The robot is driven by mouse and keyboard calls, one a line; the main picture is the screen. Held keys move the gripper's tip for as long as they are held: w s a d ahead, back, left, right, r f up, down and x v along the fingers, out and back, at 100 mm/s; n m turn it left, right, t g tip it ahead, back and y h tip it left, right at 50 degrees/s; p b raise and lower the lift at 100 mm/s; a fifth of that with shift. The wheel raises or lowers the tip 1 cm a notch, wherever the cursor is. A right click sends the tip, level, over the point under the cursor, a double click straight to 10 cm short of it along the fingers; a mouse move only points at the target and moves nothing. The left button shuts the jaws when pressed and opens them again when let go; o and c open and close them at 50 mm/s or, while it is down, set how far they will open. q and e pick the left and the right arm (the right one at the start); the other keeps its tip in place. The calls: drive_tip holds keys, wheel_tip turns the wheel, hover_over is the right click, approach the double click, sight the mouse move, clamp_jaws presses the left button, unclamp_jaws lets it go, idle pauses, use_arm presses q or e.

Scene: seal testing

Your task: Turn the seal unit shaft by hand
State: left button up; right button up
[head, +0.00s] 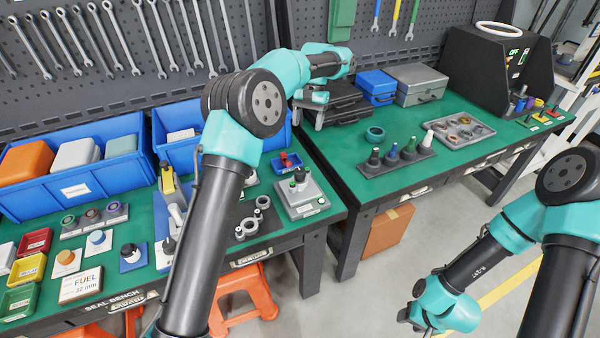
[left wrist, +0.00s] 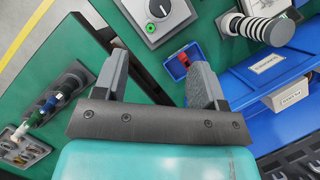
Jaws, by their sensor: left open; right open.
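The seal unit, a light grey box (head: 312,208) with a short upright shaft (head: 300,178) on its top, sits near the front right corner of the left bench. It also shows at the top of the left wrist view as a grey box (left wrist: 178,30) with a round grey shaft end (left wrist: 159,8) and a green button. My left gripper (head: 311,112) is in the air behind the unit in the head view. It is open and empty, its fingers (left wrist: 155,80) wide apart and clear of the unit. My right gripper (head: 408,318) is low over the floor, open and away from the benches.
A small blue tray with a red piece (head: 287,163) stands behind the unit. Blue bins (head: 95,187) line the back of the left bench. The right bench holds a rack of coloured plugs (head: 397,153) and a parts tray (head: 459,130).

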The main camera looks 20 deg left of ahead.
sight(300, 169)
use_arm(q)
drive_tip(key=x, duration=1.7)
drive_tip(key=shift+r, duration=0.1)
drive_tip(key=c, duration=0.9)
